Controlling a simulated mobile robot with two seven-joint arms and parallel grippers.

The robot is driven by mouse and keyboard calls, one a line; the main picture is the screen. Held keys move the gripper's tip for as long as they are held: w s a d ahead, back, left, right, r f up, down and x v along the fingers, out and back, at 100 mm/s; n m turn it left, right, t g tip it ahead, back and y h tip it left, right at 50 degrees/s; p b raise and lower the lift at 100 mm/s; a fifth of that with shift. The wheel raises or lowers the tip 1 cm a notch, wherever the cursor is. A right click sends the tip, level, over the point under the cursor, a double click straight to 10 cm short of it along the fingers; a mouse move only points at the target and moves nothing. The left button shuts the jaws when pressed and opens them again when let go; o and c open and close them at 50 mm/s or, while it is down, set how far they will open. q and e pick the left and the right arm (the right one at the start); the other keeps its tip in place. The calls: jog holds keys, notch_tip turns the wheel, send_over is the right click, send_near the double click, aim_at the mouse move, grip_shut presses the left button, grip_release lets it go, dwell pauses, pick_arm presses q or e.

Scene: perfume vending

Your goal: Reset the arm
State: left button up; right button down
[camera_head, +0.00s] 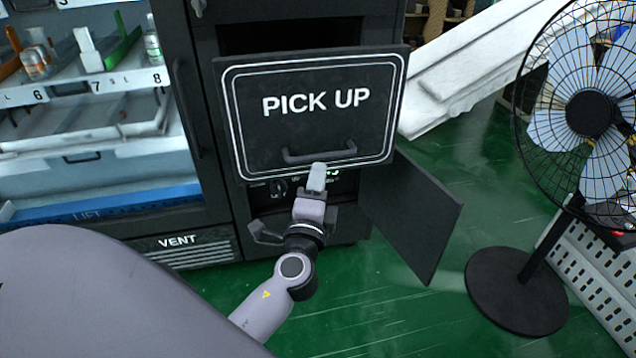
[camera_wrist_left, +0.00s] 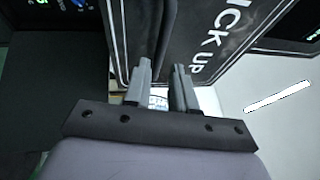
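My left gripper (camera_head: 317,178) is at the front of the vending machine, its fingertips just below the handle (camera_head: 320,155) of the black PICK UP door (camera_head: 315,125). In the left wrist view the two grey fingers (camera_wrist_left: 162,88) stand apart with a narrow gap. Nothing is clearly clamped between them; a dark bar, likely the handle, runs beyond the tips. Whether a finger touches it I cannot tell. The PICK UP door (camera_wrist_left: 205,45) also fills the upper middle there. My right gripper is not in view.
A small dark door (camera_head: 412,215) hangs open right of the gripper. A control panel with a knob (camera_head: 279,188) sits behind the wrist. A black fan (camera_head: 590,115) stands at the right. Glass-fronted shelves (camera_head: 90,120) are at the left. Green floor (camera_head: 400,310) is clear below.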

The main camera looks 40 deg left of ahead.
pick_arm(q)
jog(key=shift+s, duration=0.15)
dwell(0.6)
jog(key=s+d+f+n+g+h, duration=0.2)
jog(key=s+f+n+h, duration=0.15)
jog(key=f, duration=0.35)
jog(key=s+d+f+n+g+h, duration=0.2)
jog(key=s+d+f+h, duration=0.15)
jog(key=f, duration=0.35)
jog(key=s+d+f+n+g+h, duration=0.2)
jog(key=s+d+f+n, duration=0.15)
jog(key=s, duration=0.25)
jog(key=s+d+f+n+g+h, duration=0.2)
jog(key=s+d+f, duration=0.15)
jog(key=s, duration=0.25)
notch_tip(320, 180, up, 14)
jog(key=a+p, duration=0.1)
jog(key=p, duration=1.5)
jog(key=shift+s+a+p, duration=0.2)
jog(key=shift+s+p, duration=0.1)
jog(key=shift+s, duration=0.05)
jog(key=shift+f, duration=0.1)
